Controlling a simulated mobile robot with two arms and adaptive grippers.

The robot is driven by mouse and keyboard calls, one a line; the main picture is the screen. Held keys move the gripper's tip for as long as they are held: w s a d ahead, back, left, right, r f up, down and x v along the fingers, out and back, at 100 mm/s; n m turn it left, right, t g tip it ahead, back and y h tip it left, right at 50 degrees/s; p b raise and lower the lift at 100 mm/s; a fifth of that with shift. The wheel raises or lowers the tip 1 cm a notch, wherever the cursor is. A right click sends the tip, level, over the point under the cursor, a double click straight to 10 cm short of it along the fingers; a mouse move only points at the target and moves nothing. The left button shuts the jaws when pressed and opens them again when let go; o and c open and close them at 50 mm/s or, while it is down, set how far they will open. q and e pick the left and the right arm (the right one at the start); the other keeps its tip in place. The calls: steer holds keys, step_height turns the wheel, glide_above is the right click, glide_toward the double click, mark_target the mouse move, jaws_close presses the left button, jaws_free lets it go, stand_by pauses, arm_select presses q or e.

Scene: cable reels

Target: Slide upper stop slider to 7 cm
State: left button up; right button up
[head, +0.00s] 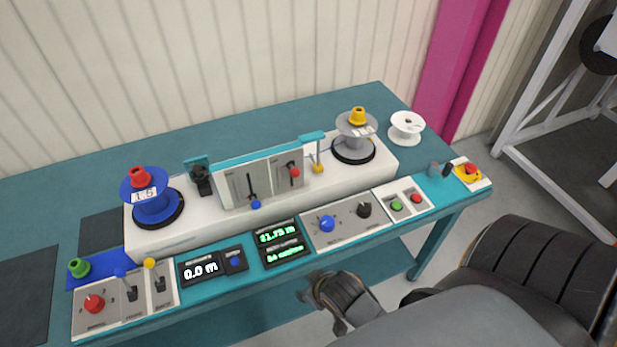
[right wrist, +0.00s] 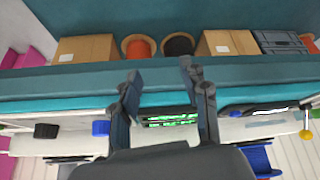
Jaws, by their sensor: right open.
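The white machine on the bench has an upright grey panel with two vertical slider slots. The left slider has a blue knob (head: 255,204) low on its slot. The right slider has a red knob (head: 294,173) higher up. Their labels and scales are too small to read, so I cannot tell which is the upper stop. My right gripper (head: 307,296) is in front of the bench's front edge, below the displays and away from both sliders. In the right wrist view its two fingers (right wrist: 160,80) are apart with nothing between them. My left gripper is not in view.
A blue reel (head: 152,205) and a grey reel (head: 355,125) stand on the machine. Control panels with a blue knob (head: 327,223), levers and green displays (head: 279,236) line the front edge. An emergency stop (head: 469,171) is at the right. Boxes (right wrist: 88,48) show in the right wrist view.

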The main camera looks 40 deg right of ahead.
steer(key=w+d+r+m+t, duration=0.15)
steer(key=w+r, duration=0.25)
steer(key=r, duration=0.5)
steer(key=m+t+h, duration=0.2)
steer(key=t+h, duration=0.1)
steer(key=t, duration=0.5)
glide_toward(297, 176)
steer(key=w, duration=0.3)
steer(key=x, duration=0.2)
steer(key=b+x, duration=0.1)
steer(key=x, duration=0.1)
steer(key=b+x, duration=0.1)
steer(key=x, duration=0.1)
steer(key=shift+d+f, duration=0.25)
steer(key=shift+d, duration=0.05)
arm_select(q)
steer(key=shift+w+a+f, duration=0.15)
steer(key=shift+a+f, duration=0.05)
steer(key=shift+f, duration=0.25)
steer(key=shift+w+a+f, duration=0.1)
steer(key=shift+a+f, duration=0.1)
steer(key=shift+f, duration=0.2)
arm_select(e)
steer(key=shift+x, duration=1.05)
steer(key=c, duration=0.8)
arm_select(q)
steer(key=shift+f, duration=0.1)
arm_select(e)
steer(key=shift+f, duration=0.1)
